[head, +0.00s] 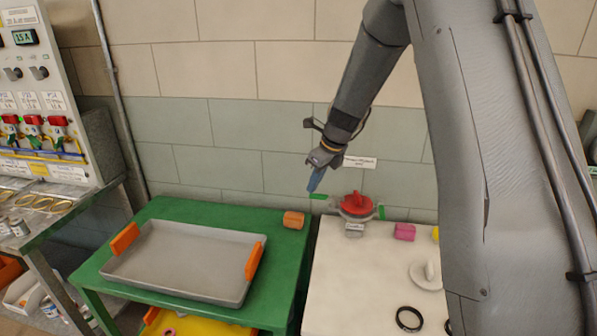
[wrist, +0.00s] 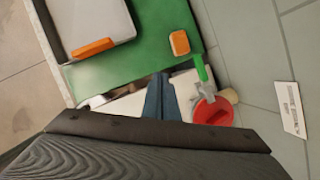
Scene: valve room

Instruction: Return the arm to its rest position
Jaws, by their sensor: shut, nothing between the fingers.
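My arm reaches down from the top right of the head view. My gripper (head: 314,187) points downward, with blue fingers closed together and empty. It hangs in the air in front of the tiled wall, above the gap between the green table and the white table. In the wrist view the blue fingers (wrist: 160,98) lie side by side at the lower middle. A red valve handle (head: 357,204) stands at the back of the white table, to the right of and below the fingertips; it also shows in the wrist view (wrist: 213,111).
The green table (head: 182,211) bears a grey tray (head: 185,258) with orange handles and an orange block (head: 293,220). The white table (head: 350,285) holds a pink block (head: 405,231), a white disc-shaped part (head: 427,275) and a black ring (head: 409,318). An electrical panel (head: 40,100) stands left.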

